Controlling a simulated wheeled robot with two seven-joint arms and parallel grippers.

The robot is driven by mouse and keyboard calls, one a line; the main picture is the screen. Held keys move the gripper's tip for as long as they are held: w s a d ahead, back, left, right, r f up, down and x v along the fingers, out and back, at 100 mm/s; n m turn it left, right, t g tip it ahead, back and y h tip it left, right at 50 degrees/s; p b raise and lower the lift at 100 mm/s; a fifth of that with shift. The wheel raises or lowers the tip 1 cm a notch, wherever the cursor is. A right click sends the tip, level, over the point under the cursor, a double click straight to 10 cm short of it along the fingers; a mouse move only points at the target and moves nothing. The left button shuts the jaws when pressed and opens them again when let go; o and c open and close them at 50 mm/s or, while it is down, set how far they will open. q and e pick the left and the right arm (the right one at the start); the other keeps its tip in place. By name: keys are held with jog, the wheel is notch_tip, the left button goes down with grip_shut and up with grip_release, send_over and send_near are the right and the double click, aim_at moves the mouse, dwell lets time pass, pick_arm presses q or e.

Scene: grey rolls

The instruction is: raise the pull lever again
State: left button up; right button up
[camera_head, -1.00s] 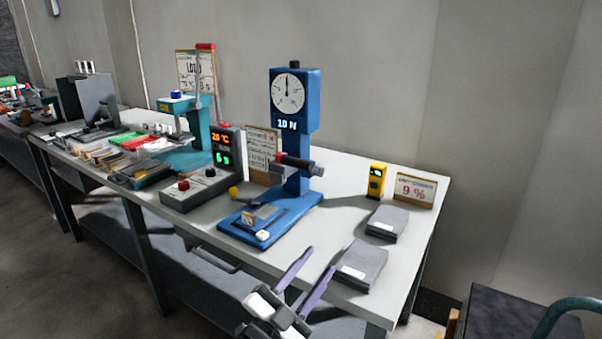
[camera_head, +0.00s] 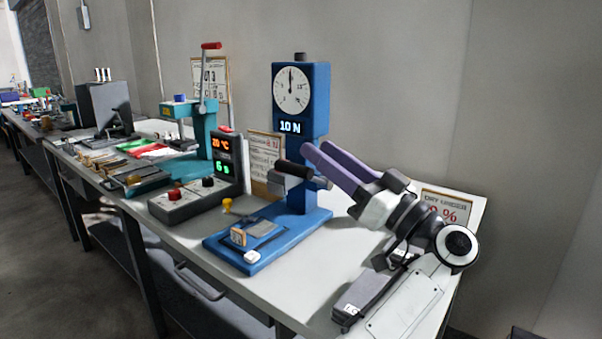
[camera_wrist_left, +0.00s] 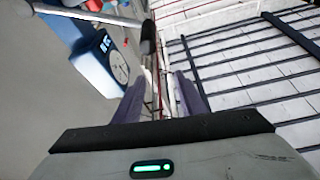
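The blue tester (camera_head: 300,75) stands on the bench with a dial above a display reading 10 N. Its pull lever (camera_head: 293,169) has a black grip and sticks out from the column, low on the stand. My left gripper (camera_head: 309,152) has two purple fingers, spread apart and empty. In the head view its tips are just above and right of the black grip. In the left wrist view the lever's black grip (camera_wrist_left: 148,38) and metal rod (camera_wrist_left: 90,14) appear beyond the fingertips, near the line of the gap (camera_wrist_left: 159,82). I cannot tell if they touch. My right gripper is not in view.
A grey control box (camera_head: 195,198) and a teal press (camera_head: 203,125) with a red-topped lever stand left of the tester. A dark grey pad (camera_head: 362,292) lies under my left arm. A sign (camera_head: 447,203) is partly hidden behind the arm.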

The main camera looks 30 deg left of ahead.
aim_at(296, 168)
pick_arm(q)
notch_tip(296, 168, down, 8)
jog(key=r+b, duration=0.1)
jog(key=b, duration=0.1)
jog(key=x, duration=0.7)
jog(key=shift+a+r, duration=0.15)
jog(key=shift+a, duration=0.15)
jog(key=shift+c, duration=0.3)
jog(key=shift+p, duration=0.3)
grip_shut()
